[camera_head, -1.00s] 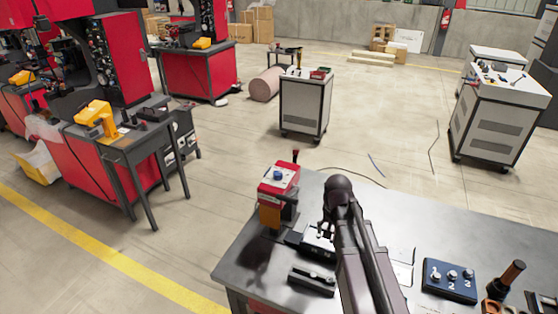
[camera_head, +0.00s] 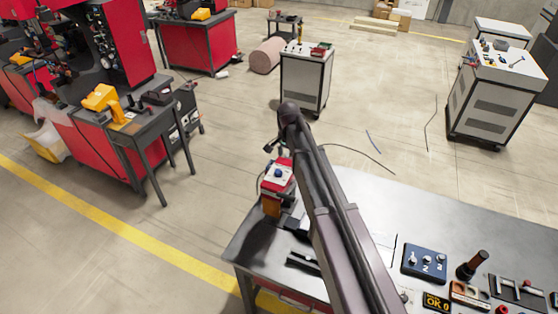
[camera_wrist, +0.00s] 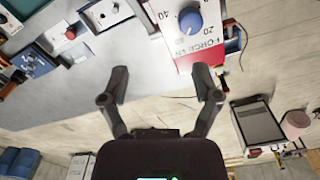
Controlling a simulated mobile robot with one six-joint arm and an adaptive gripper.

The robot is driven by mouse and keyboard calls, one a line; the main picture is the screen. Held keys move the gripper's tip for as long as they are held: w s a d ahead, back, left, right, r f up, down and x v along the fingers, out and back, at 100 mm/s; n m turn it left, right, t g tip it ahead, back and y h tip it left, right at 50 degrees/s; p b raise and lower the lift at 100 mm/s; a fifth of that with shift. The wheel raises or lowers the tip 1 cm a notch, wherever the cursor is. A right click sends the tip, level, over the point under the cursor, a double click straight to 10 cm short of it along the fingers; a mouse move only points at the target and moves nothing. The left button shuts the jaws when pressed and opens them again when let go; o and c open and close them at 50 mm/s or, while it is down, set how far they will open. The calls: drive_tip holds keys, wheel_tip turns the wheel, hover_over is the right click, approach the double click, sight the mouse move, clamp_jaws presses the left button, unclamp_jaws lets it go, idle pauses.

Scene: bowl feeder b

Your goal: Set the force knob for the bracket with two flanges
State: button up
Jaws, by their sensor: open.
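The force knob (camera_wrist: 189,20) is blue and round, on a white face marked "FORCE kN" with the numbers 20 and 40, at the top of the wrist view. In the head view the knob (camera_head: 278,173) sits on top of the red and white force unit (camera_head: 271,204) at the table's far left corner. My gripper (camera_wrist: 160,75) is open and empty, its fingers apart and short of the knob in the wrist view. In the head view my gripper (camera_head: 271,146) is partly hidden by my arm, just above the unit in the picture. I cannot identify the bracket with two flanges.
A white cabinet (camera_head: 306,80) stands on the floor behind. My arm hides part of the table.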

sight(278, 171)
drive_tip(key=shift+m, duration=0.5)
drive_tip(key=w+a+r+p, duration=0.1)
drive_tip(key=a+r, duration=0.1)
drive_tip(key=w+a+r+p, duration=0.1)
drive_tip(key=r, duration=0.1)
drive_tip(key=shift+w+a+p, duration=0.25)
drive_tip(key=shift+w+p, duration=0.05)
drive_tip(key=shift+f, duration=0.2)
wheel_tip(278, 171, down, 14)
drive_tip(key=b, duration=1.4)
drive_tip(key=shift+r, duration=0.2)
drive_tip(key=shift+s, duration=0.1)
clamp_jaws()
